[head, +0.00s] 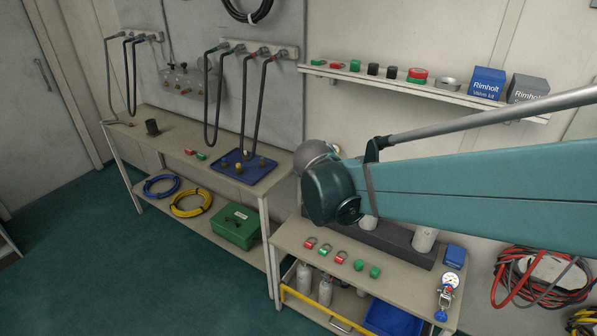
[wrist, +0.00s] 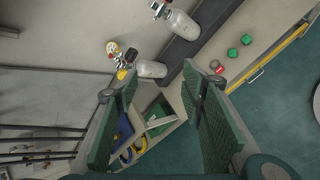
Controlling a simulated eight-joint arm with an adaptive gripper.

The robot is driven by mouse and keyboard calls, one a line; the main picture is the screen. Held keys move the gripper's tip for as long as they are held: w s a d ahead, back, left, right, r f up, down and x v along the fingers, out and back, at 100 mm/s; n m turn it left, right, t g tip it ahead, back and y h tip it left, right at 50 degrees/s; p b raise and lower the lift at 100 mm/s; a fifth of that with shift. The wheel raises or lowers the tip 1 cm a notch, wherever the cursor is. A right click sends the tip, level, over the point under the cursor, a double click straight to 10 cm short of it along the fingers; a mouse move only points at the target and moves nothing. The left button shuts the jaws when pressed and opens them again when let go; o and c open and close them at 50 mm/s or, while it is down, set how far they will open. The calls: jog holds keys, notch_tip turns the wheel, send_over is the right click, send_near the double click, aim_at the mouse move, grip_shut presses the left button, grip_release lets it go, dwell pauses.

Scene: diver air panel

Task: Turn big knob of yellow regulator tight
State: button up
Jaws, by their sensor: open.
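The yellow regulator (wrist: 123,73) shows in the wrist view beyond the tip of my left finger. Its yellow knob is at the lower end, and a round pale gauge (wrist: 113,47) and a red part are above it. It sits at the end of a grey cylinder (wrist: 150,68). My gripper (wrist: 158,78) is open and empty, its two green pads wide apart, and it appears apart from the knob. The left finger is close to the knob in the picture and may cover some of it.
A second cylinder (wrist: 184,25) with its own gauge regulator (wrist: 159,9) stands close by. A loose regulator with a blue knob (head: 442,315) is at the bench's front right. Red and green fittings (head: 341,257) line the bench front. A shelf (head: 430,89) runs along the wall above.

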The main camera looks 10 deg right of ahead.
jog(key=w+a+f+n+t+h+b, duration=0.1)
jog(key=w+a+f+n+h, duration=0.1)
jog(key=w+f+n, duration=0.4)
jog(key=w+a+f+n+t+h+b, duration=0.2)
jog(key=w+f+n, duration=0.4)
jog(key=w+n, duration=0.5)
jog(key=shift+w+a+f+n+h+b, duration=0.3)
jog(key=shift+w+a+h, duration=0.25)
jog(key=shift+w, duration=2.2)
jog(key=shift+w+d, duration=0.15)
jog(key=shift+d, duration=0.1)
jog(key=shift+b+x, duration=0.65)
jog(key=shift+x, duration=4.55)
jog(key=shift+w, duration=0.1)
jog(key=shift+c, duration=0.2)
jog(key=c, duration=0.8)
